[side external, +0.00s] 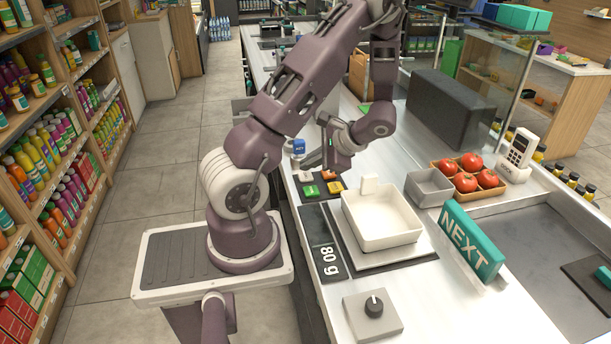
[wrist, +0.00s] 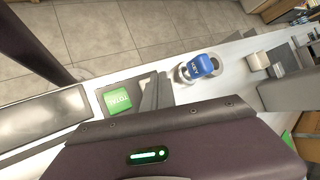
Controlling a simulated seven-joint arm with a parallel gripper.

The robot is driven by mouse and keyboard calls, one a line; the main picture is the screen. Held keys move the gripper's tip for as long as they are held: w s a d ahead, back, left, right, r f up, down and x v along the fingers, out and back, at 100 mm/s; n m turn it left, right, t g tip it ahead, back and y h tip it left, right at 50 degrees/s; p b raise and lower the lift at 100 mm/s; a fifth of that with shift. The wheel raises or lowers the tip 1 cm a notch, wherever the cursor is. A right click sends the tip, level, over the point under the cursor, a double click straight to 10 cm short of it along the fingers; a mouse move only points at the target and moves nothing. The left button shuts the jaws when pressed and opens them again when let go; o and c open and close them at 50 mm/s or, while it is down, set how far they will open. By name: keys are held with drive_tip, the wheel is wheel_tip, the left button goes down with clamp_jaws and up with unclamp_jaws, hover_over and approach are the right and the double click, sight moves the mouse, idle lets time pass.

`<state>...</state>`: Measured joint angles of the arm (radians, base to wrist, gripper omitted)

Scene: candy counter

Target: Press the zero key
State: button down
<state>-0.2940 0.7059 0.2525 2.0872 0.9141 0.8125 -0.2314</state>
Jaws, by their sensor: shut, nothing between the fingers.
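A small dark keypad (side external: 321,198) with several coloured keys lies on the counter in front of my arm. A white key (side external: 305,177), an orange key (side external: 329,175) and a green key (side external: 311,191) show there. I cannot read which is the zero key. In the wrist view a green key (wrist: 118,99) carries white lettering, too blurred to read for sure. My gripper (side external: 337,169) is shut and empty, low over the back of the keypad. In the wrist view its fingers (wrist: 153,92) stand just right of the green key. Whether they touch any key cannot be told, and they hide part of the keypad.
A scale display (side external: 323,254) reads 80 g, beside a white tray (side external: 380,242). A grey box (side external: 429,188), a tomato crate (side external: 489,190), a NEXT sign (side external: 469,241) and a dial box (side external: 372,318) lie around.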

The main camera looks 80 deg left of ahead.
sight(309, 177)
idle(0.4)
drive_tip(key=shift+f, duration=0.4)
drive_tip(key=shift+f, duration=0.35)
idle(0.4)
drive_tip(key=shift+r, duration=0.75)
drive_tip(key=shift+r, duration=2.55)
